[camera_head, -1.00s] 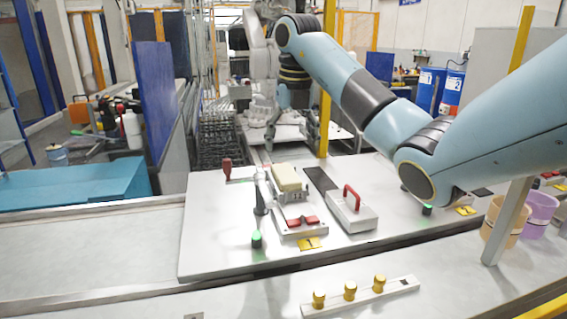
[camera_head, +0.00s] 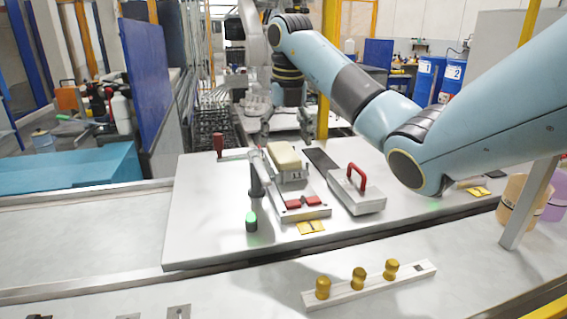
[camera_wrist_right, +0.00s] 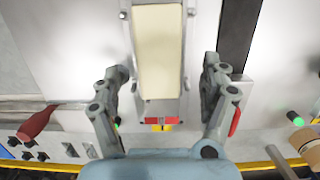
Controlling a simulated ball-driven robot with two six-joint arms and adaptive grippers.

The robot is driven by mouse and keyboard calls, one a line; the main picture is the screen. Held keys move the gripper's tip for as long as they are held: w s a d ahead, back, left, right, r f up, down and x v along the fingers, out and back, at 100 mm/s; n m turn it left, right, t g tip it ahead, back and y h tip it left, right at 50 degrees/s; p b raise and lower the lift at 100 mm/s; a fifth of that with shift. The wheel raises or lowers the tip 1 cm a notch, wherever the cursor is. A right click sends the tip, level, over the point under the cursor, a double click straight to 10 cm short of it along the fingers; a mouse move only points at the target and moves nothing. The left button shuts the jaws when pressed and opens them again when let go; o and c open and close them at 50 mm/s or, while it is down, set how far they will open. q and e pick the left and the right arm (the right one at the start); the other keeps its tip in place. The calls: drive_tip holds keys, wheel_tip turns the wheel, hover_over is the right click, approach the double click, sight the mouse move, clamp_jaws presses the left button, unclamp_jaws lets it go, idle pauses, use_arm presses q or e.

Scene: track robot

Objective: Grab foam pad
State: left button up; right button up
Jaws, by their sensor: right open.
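The foam pad (camera_head: 284,156) is a cream block lying on a grey fixture (camera_head: 306,213) with two red pads at its near end. In the right wrist view the foam pad (camera_wrist_right: 159,50) runs lengthwise between my open fingers. My right gripper (camera_head: 286,130) is beyond and above the pad in the head view, with its fingers apart and pointing down. In the right wrist view the right gripper (camera_wrist_right: 166,69) has one finger on each side of the pad, with clear gaps and no contact visible. My left gripper is not in view.
A grey block with a red handle (camera_head: 356,180) stands right of the fixture. A white rail with gold knobs (camera_head: 370,285) lies in front.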

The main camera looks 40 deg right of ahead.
sight(284, 151)
drive_tip(key=f, duration=0.3)
drive_tip(key=shift+w+d+f, duration=0.1)
drive_tip(key=shift+w+f, duration=0.05)
drive_tip(key=shift+w, duration=0.2)
drive_tip(key=shift+c, duration=0.4)
drive_tip(key=c, duration=1.2)
drive_tip(key=shift+o, duration=0.2)
